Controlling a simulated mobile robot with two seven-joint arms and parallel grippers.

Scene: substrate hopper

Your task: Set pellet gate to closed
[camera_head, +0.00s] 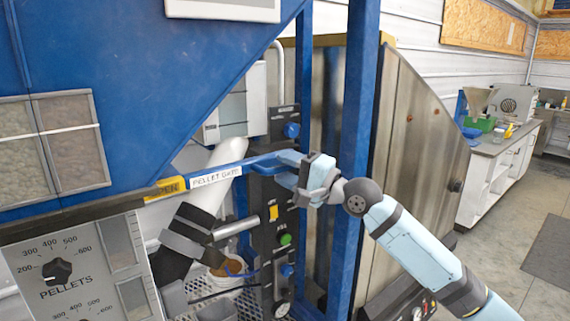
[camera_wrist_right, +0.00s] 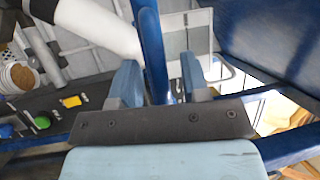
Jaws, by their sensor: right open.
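The pellet gate handle (camera_head: 217,176) is a blue bar with a white "PELLET GATE" label, sticking out to the right from under the blue hopper (camera_head: 120,80). A yellow label reading "OPEN" (camera_head: 171,187) shows at its left end. My right gripper (camera_head: 284,167) is at the handle's right end, jaws open. In the right wrist view, the blue handle (camera_wrist_right: 152,45) runs between the two spread fingers of the gripper (camera_wrist_right: 160,85). I cannot tell whether either finger touches it. My left gripper is not in view.
A black control panel (camera_head: 268,205) with blue and green knobs stands just behind and below the handle. A blue post (camera_head: 354,140) rises close behind my right wrist. A dial panel (camera_head: 75,270) marked "PELLETS" is at lower left. Open floor (camera_head: 510,250) lies to the right.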

